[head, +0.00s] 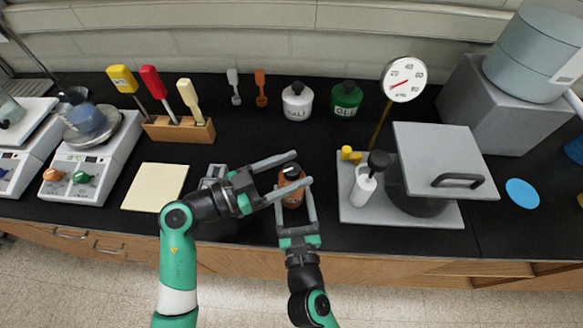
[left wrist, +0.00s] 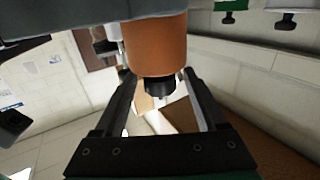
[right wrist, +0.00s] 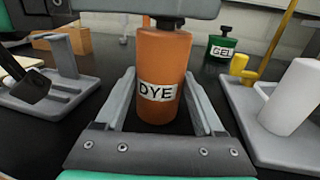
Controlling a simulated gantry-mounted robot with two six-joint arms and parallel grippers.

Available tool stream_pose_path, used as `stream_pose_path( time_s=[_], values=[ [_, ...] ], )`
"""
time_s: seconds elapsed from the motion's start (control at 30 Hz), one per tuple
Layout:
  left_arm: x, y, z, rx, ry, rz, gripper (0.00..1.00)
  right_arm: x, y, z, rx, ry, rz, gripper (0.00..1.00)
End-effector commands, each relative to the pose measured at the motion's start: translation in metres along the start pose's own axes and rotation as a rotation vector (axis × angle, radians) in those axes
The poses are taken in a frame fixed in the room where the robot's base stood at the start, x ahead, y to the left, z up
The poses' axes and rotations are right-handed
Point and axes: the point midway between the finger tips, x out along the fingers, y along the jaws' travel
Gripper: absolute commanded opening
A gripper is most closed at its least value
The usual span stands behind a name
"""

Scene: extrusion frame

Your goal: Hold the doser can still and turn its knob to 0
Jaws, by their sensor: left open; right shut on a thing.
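The orange doser can (head: 293,198), labelled DYE in the right wrist view (right wrist: 157,60), stands upright on the black counter. Its black knob (head: 290,170) is on top; it also shows in the left wrist view (left wrist: 158,82), where the can appears inverted. My right gripper (head: 294,190) is shut on the can's body, a finger on each side. My left gripper (head: 303,168) is open at the top of the can, its fingers on either side of the knob with gaps visible. The knob's pointer and any 0 mark are too small or hidden to read.
A grey press plate (head: 352,214) with a white bottle (head: 364,188) and a dial gauge (head: 404,80) stands close to the right. A grey stand (right wrist: 62,85) is just left of the can. White CALI (head: 297,103) and green GEL (head: 346,99) jars are behind.

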Motion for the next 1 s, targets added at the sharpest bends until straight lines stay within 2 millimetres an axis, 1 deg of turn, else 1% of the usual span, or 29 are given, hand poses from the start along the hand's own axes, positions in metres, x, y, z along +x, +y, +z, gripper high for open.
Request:
stream_pose_path(
  time_s=[0.23,0.27,0.4,0.47,0.5,0.57,0.6,0.63,0.67,0.87,1.0],
  values=[
    [0.0017,0.0000,0.0005,0.000,-0.001,0.000,0.73,0.0000,-0.0004,-0.0008,-0.001,0.002,-0.001,0.06],
    [0.0016,0.0001,0.0005,0.000,-0.001,0.000,0.70,0.0000,-0.0004,-0.0008,-0.001,0.002,-0.001,0.06],
    [0.0015,0.0001,0.0005,0.000,-0.001,0.000,0.45,0.0000,-0.0004,-0.0008,-0.001,0.002,-0.001,0.06],
    [0.0014,0.0001,0.0005,0.000,-0.001,0.000,0.34,0.0000,-0.0004,-0.0008,-0.001,0.002,-0.001,0.06],
    [0.0014,0.0001,0.0005,0.000,-0.001,0.000,0.27,0.0000,-0.0004,-0.0008,-0.001,0.002,-0.001,0.06],
    [0.0014,0.0002,0.0005,0.000,-0.001,0.000,0.16,0.0000,-0.0004,-0.0008,-0.001,0.002,-0.001,0.06],
    [0.0014,0.0002,0.0006,0.000,-0.001,0.000,0.09,0.0000,-0.0004,-0.0008,0.000,0.002,-0.001,0.06],
    [0.0014,0.0002,0.0005,0.000,-0.001,0.000,0.03,0.0000,-0.0004,-0.0008,0.000,0.002,-0.001,0.06],
    [0.0014,0.0002,0.0006,0.000,-0.001,0.000,0.00,0.0000,-0.0004,-0.0008,0.000,0.002,-0.001,0.06],
    [0.0021,0.0012,0.0022,0.000,-0.005,-0.023,0.00,0.0000,-0.0004,-0.0008,-0.001,0.002,-0.001,0.06],
    [0.0024,0.0022,0.0029,0.001,-0.006,-0.125,0.00,0.0000,-0.0003,-0.0007,-0.001,0.001,-0.001,0.06]
  ],
)
